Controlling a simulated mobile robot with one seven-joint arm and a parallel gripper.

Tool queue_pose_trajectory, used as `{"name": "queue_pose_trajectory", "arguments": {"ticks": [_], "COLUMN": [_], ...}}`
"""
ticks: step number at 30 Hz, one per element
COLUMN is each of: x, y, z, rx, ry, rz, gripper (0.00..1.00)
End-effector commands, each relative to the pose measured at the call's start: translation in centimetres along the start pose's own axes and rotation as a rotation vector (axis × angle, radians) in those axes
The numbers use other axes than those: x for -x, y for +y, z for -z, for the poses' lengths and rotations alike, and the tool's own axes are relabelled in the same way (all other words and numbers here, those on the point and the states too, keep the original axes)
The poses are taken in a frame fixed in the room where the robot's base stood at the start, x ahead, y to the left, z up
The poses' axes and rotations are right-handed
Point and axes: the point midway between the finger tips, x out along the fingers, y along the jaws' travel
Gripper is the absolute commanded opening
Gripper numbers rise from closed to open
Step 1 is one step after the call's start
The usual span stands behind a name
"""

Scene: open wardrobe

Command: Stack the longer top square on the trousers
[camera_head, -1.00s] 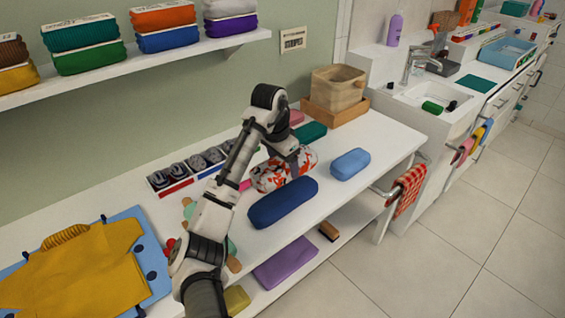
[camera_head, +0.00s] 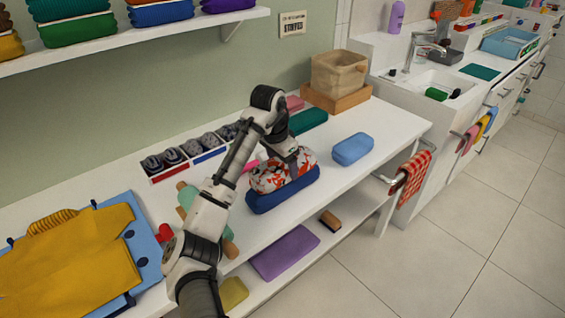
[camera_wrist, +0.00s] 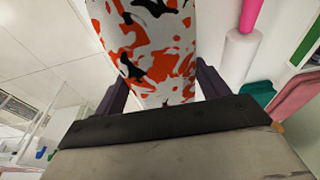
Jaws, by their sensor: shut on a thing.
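The longer top is a folded white bundle with red-orange and black patches (camera_head: 268,181). It sits over the dark blue folded trousers (camera_head: 287,198) on the white bench, roughly lined up with them. I cannot tell whether it bears fully on them or hangs just above. My gripper (camera_head: 294,172) is shut on the top, near its right end. In the wrist view the top (camera_wrist: 152,45) fills the space between the two dark fingers; the trousers do not show clearly there. The trousers' front side is visible, and their upper face is mostly hidden.
A light blue folded bundle (camera_head: 353,149) lies to the right and a dark green one (camera_head: 308,121) behind. A wooden tray with a basket (camera_head: 338,75) stands at the back. A mustard garment on a blue board (camera_head: 75,250) lies at left. Bench between trousers and light blue bundle is clear.

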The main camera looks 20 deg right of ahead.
Motion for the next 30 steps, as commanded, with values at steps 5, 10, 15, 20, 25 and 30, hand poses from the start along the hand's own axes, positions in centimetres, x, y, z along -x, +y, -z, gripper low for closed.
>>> {"name": "queue_pose_trajectory", "arguments": {"ticks": [5,10,15,20,25,30], "x": [0.05,0.02,-0.14,-0.39,-0.63,-0.71], "y": [0.0,0.0,0.02,0.03,0.03,0.01], "z": [0.02,0.02,-0.01,-0.05,-0.1,-0.11], "rx": [0.0,0.0,0.0,0.0,0.0,0.0], "ry": [0.001,0.001,0.001,0.001,0.001,0.001], "rz": [0.001,0.0,0.0,-0.001,-0.001,0.0], "gripper": [0.61,0.61,0.61,0.61,0.61,0.84]}}
